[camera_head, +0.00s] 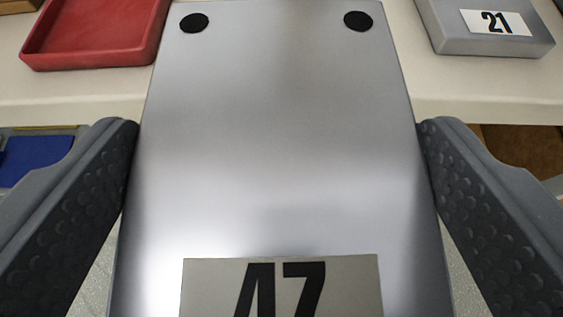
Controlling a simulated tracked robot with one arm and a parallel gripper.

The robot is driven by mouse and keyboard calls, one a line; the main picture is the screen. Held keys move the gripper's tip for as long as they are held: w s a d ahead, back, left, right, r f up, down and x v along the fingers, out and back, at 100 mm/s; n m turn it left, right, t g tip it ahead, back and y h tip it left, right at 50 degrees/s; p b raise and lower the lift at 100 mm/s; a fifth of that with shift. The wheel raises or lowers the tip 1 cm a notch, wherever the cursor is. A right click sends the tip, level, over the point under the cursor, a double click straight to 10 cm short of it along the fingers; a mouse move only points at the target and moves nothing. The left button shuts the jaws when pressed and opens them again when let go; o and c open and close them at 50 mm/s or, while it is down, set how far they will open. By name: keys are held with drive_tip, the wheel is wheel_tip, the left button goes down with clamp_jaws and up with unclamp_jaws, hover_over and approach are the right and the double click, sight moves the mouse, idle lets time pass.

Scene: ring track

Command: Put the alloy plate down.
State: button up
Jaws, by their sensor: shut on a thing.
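The alloy plate (275,150) is a flat silver metal piece. It fills the middle of the camera view, with two black round dots at its far corners and a label reading 47 near the bottom edge. My gripper (279,150) is shut on the plate, one dark textured finger against each long side. The plate's far part overlaps a pale shelf (60,98) in the picture; I cannot tell whether it touches the surface. The plate's near end is cut off by the frame.
A red tray (95,57) is on the shelf at the upper left, close to the plate's left edge. A grey block labelled 21 (480,43) is at the upper right, with a small gap to the plate. Blue (38,158) and brown (525,148) things show below the shelf.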

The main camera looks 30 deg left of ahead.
drive_tip(key=shift+s+d+r, duration=0.1)
drive_tip(key=shift+s+d, duration=0.1)
drive_tip(key=shift+s, duration=0.05)
